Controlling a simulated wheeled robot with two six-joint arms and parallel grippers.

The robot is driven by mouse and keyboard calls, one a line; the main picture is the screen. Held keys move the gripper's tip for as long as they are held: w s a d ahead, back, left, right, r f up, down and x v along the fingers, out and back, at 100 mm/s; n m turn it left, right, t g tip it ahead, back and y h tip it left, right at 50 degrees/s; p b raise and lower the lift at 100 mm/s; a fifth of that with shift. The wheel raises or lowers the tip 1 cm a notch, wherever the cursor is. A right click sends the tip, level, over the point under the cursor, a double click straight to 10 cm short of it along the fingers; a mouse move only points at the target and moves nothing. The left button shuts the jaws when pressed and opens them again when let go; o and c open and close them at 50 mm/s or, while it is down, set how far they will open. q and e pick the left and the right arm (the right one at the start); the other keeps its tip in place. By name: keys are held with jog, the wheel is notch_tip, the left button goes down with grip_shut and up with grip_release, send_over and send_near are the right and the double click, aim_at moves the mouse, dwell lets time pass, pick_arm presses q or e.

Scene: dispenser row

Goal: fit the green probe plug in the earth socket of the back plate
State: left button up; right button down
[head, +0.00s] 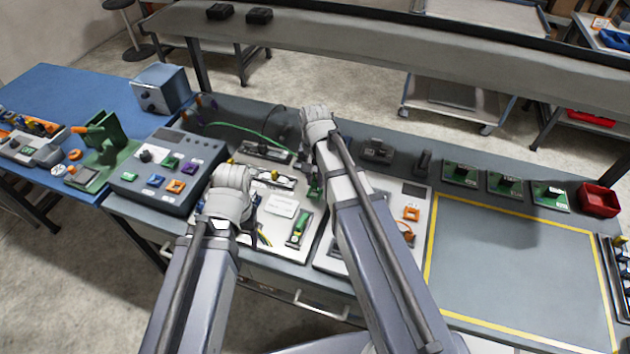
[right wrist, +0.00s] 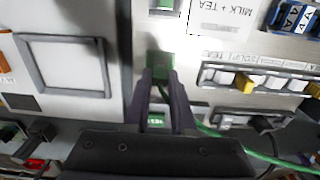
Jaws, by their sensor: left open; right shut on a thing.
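My right gripper (right wrist: 160,82) is shut on the green probe plug (right wrist: 158,64), which shows at its fingertips, over a light panel. A green cable (right wrist: 255,152) runs off to the lower right in the right wrist view and also shows in the head view (head: 238,128). In the head view a green part (head: 315,191) shows just below my right wrist; the fingers are mostly hidden by the arm. I cannot make out the earth socket or whether the plug touches it. My left gripper (head: 216,228) is open, low over the left side of the panel, its fingers largely hidden.
A grey control box (head: 168,172) with coloured buttons stands left of the panel. A white card (head: 283,205) and a green module (head: 299,228) lie on the panel. Green boards (head: 505,184) and a red bin (head: 598,199) line the right. The yellow-framed area (head: 515,262) is clear.

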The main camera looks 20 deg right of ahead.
pick_arm(q)
jog(key=shift+f, duration=0.25)
pick_arm(e)
jog(key=shift+f, duration=0.25)
pick_arm(q)
jog(key=shift+f+b, duration=0.45)
jog(key=shift+b, duration=0.25)
pick_arm(e)
jog(key=shift+f, duration=0.45)
pick_arm(q)
jog(key=shift+f+b, duration=0.5)
pick_arm(e)
jog(key=shift+f, duration=0.5)
jog(key=c, duration=0.7)
grip_release()
jog(key=shift+o, duration=0.5)
jog(key=shift+o, duration=0.7)
